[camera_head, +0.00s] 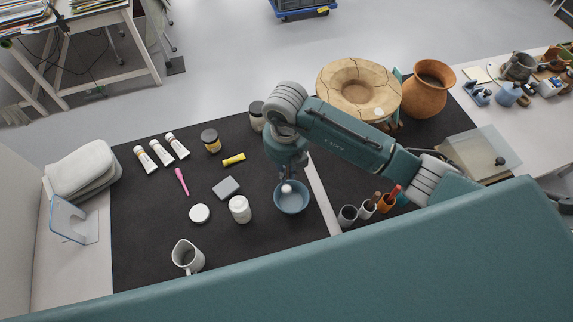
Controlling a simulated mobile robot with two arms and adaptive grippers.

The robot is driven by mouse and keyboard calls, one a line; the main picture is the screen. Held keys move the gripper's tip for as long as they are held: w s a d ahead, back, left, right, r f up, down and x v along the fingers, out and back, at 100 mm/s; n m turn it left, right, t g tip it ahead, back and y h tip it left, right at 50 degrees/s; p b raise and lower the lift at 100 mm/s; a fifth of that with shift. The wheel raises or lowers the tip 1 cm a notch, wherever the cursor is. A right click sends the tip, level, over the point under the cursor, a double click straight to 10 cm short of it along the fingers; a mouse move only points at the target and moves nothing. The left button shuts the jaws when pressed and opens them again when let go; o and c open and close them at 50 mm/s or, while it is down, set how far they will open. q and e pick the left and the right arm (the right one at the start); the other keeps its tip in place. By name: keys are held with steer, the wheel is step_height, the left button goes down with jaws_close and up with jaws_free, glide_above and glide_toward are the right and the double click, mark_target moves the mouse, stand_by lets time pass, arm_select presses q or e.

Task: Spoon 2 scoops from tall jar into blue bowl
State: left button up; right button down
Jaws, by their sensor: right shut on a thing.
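The blue bowl (299,206) stands on the dark mat, right of the middle. My right gripper (288,174) points down over the bowl's back part. It is shut on the spoon, which is mostly hidden by the gripper. A small pale shape shows just below the fingers, inside the bowl's outline; I cannot tell if it is the spoon's end or powder. A tall white jar (240,209) stands upright left of the bowl. A round white lid (199,214) lies flat left of the jar. My left gripper is not in view.
A white mug (187,257) stands at the front left. A grey block (226,188), a pink tool (181,181) and a dark-lidded jar (210,140) lie or stand on the mat (140,230). Tool cups (347,215) stand at right. A cracked ceramic vessel (358,88) is behind my right arm.

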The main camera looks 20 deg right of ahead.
steer(key=shift+d+f+y, duration=0.25)
steer(key=shift+d+f, duration=0.05)
steer(key=shift+f, duration=0.3)
steer(key=shift+d+f+y, duration=0.25)
steer(key=shift+d+f, duration=0.05)
steer(key=shift+f, duration=0.25)
steer(key=d+f+y+b, duration=0.7)
steer(key=y+b, duration=0.6)
steer(key=b, duration=0.9)
steer(key=d, duration=0.2)
steer(key=shift+w+d+f+g, duration=0.2)
steer(key=shift+d+f+g, duration=0.05)
steer(key=shift+d+g, duration=0.05)
steer(key=shift+r, duration=0.1)
